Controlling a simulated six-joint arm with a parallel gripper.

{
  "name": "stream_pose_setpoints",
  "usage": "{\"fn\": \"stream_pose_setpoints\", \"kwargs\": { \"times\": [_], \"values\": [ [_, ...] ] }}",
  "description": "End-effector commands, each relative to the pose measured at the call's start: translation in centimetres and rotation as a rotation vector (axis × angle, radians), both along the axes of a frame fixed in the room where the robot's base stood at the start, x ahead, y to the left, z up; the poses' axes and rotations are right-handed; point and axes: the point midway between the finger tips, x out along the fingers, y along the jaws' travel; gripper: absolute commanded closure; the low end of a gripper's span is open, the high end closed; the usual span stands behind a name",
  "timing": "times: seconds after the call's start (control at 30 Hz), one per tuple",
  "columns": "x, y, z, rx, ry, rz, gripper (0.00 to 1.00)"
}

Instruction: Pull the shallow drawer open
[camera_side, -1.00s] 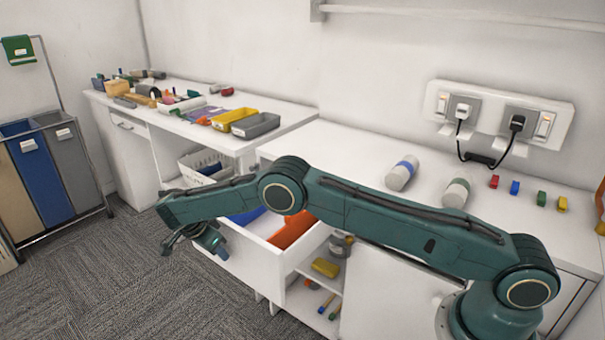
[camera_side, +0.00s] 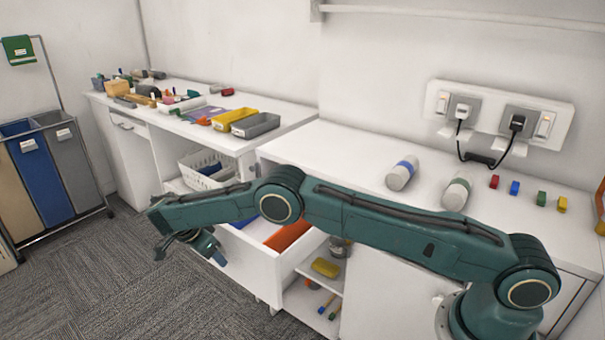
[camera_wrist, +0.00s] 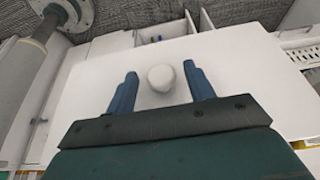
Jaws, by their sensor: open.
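The white drawer (camera_side: 262,272) stands open from the counter in the side view, with orange and blue containers inside. Its white front fills the middle of the wrist view (camera_wrist: 240,65). A round white knob (camera_wrist: 161,80) on that front lies between my two blue fingers. My gripper (camera_side: 190,248) is at the drawer's front, left of the visible side wall. In the wrist view my gripper (camera_wrist: 161,70) is open, with a gap between each finger and the knob. My arm hides part of the drawer in the side view.
Below the drawer is an open shelf (camera_side: 322,290) with a yellow block and small tools. The counter top (camera_side: 340,148) holds two cylinders and several small coloured blocks. Recycling bins (camera_side: 45,170) stand at the left. Grey carpet in front is clear.

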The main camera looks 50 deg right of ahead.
Motion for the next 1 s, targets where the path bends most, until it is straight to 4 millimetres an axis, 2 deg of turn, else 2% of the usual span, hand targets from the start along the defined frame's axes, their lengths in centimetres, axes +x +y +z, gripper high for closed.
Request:
{"fn": "stream_pose_setpoints", "kwargs": {
  "times": [0.27, 0.43, 1.0],
  "values": [
    [0.0, -0.7, 0.0, -0.001, -0.002, -0.004, 0.47],
    [0.0, -1.9, 0.1, -0.002, -0.001, -0.004, 0.47],
    [0.0, -9.7, 0.0, -0.003, -0.001, -0.006, 0.47]
  ]
}}
